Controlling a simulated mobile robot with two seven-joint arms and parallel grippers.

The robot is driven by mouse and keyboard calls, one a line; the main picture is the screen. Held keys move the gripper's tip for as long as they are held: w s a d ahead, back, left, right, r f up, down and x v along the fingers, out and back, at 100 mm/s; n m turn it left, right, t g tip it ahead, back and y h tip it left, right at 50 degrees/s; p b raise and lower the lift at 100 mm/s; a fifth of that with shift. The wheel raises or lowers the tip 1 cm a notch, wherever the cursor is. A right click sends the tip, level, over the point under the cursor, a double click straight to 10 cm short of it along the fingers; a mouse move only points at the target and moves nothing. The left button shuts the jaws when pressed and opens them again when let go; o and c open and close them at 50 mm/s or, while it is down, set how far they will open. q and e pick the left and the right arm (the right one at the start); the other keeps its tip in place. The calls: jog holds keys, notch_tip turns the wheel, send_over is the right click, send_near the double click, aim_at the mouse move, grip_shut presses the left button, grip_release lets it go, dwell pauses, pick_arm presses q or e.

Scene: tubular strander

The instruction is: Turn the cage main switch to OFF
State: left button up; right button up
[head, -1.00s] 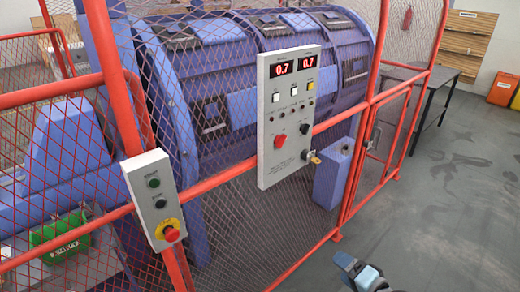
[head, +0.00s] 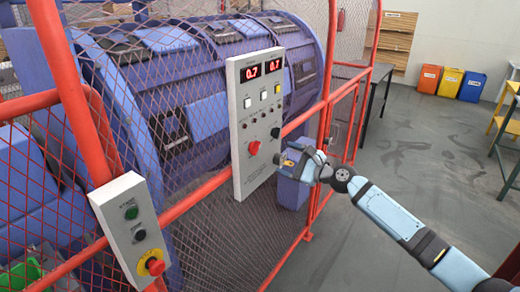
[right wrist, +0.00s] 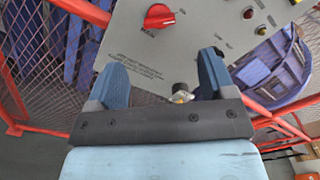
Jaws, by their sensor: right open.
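The grey control panel (head: 243,182) hangs on the red cage frame. It carries a red rotary switch (head: 254,147), which also shows at the top of the right wrist view (right wrist: 158,17). A black knob (head: 275,132) sits to its right. I cannot read the switch labels. A key-like brass piece with a black collar (right wrist: 181,97) is low on the panel, between my fingers in the right wrist view. My right gripper (head: 292,160) is open and empty at the panel's lower right; its fingers (right wrist: 160,78) point at the panel, below the red switch. My left gripper is out of view.
A smaller box (head: 131,225) with buttons and a red emergency stop (head: 155,267) is on the fence at left. Red mesh and rails (head: 210,180) enclose the purple machine (head: 185,110). The floor (head: 425,140) at right is clear; coloured bins (head: 450,82) stand behind.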

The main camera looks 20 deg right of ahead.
aim_at(258, 149)
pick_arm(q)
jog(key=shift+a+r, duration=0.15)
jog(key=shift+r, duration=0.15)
pick_arm(e)
jog(key=x, duration=0.9)
jog(key=shift+w+a, duration=0.2)
jog(key=shift+a, duration=0.1)
jog(key=c, duration=0.9)
